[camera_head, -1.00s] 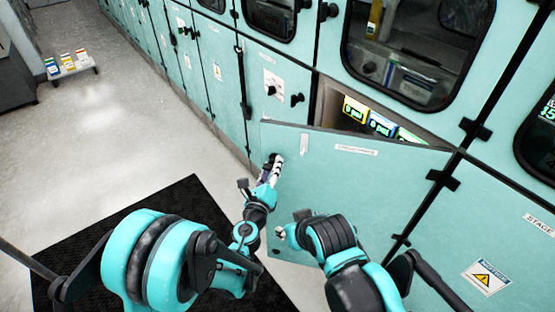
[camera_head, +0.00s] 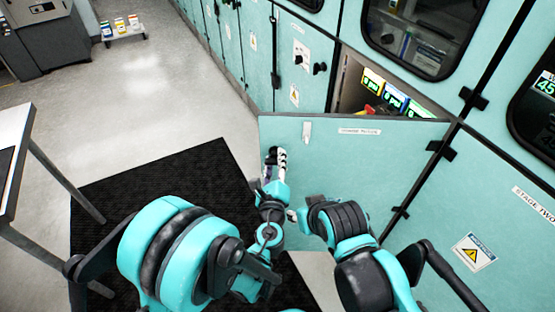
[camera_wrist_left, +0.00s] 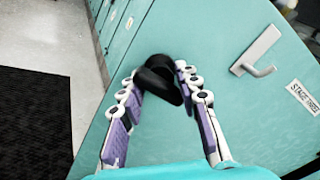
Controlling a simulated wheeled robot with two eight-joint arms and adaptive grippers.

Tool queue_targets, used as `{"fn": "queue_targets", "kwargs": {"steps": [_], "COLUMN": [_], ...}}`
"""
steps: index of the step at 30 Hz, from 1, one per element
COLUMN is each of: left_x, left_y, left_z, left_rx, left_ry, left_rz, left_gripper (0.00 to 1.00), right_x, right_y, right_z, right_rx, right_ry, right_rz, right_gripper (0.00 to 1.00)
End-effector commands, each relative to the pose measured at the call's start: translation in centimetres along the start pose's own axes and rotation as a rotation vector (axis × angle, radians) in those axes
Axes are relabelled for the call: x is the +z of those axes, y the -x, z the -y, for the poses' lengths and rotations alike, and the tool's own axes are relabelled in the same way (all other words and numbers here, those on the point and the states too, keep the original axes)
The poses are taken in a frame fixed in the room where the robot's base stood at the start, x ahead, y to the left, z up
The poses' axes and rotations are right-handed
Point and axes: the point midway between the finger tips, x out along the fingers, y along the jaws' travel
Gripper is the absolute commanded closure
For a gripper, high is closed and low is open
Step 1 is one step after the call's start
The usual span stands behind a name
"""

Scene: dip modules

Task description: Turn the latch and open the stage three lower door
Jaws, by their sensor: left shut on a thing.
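The teal stage three lower door (camera_head: 350,160) stands swung open from the cabinet, hinged at its right edge; its label shows in the left wrist view (camera_wrist_left: 303,95). My left gripper (camera_head: 273,160) is at the door's free left edge. In the left wrist view its fingers (camera_wrist_left: 155,92) are shut around the black latch knob (camera_wrist_left: 160,78) on the door's face. A metal handle (camera_wrist_left: 256,52) sits beside the knob. My right gripper (camera_head: 292,214) shows only in part, low in front of the door, its fingers mostly hidden by my arm.
The opening (camera_head: 352,88) behind the door shows lit modules (camera_head: 395,98). Teal cabinets run along the back. A black mat (camera_head: 150,190) lies on the floor, a table (camera_head: 15,150) stands at the left, and a low cart (camera_head: 124,30) is far back. The floor left of the door is clear.

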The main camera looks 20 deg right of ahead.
Motion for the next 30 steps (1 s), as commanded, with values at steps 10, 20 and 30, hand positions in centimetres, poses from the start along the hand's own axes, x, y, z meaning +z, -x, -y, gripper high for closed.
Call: {"fn": "queue_targets", "kwargs": {"steps": [10, 20, 30], "left_x": [0.14, 0.12, 0.31], "left_y": [0.1, 0.08, 0.1], "left_z": [-0.11, -0.12, 0.14], "left_rx": [0.011, 0.011, 0.01], "left_ry": [-0.007, -0.006, -0.002], "left_rz": [0.012, 0.012, 0.01], "left_gripper": [1.0, 0.53, 0.53], "right_x": [-0.01, 0.0, 0.0], "right_y": [0.0, -0.01, 0.0], "right_z": [0.0, 0.0, 0.01], "right_rx": [0.0, 0.0, 0.0], "right_ry": [0.0, 0.0, 0.0], "right_rz": [0.0, 0.0, 0.0], "right_gripper": [0.6, 0.6, 0.6]}}
